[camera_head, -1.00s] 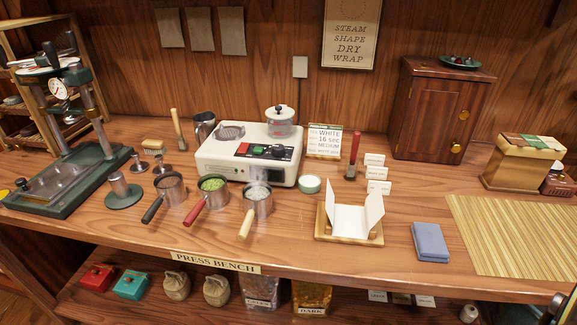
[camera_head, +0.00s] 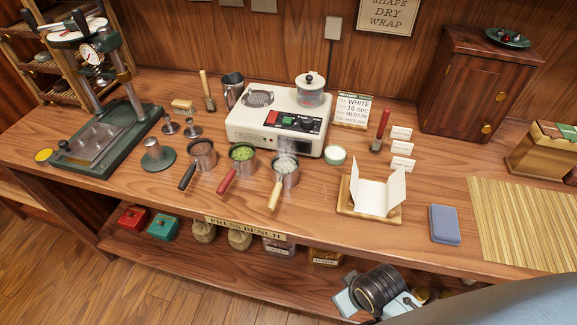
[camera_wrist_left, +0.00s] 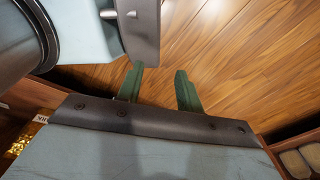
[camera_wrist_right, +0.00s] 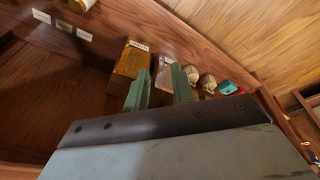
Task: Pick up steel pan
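Three steel pans stand in a row on the bench in the head view. One has a black handle and brown contents (camera_head: 202,160), one a red handle and green contents (camera_head: 241,168), one a pale wooden handle and whitish contents (camera_head: 285,178). I cannot tell which is meant. My left gripper (camera_wrist_left: 159,88) is open and empty, over the wooden floor in its wrist view. My right gripper (camera_wrist_right: 160,82) is open and empty, facing the lower shelf in its wrist view. Neither wrist view shows a pan, and the head view shows no fingertips.
The white heater (camera_head: 245,130) stands behind the pans. A steel tamper on a green base (camera_head: 156,158) and the green press (camera_head: 112,130) are to the left. A folded card stand (camera_head: 350,210) and blue cloth (camera_head: 444,224) are to the right. Bare bench lies before the pans.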

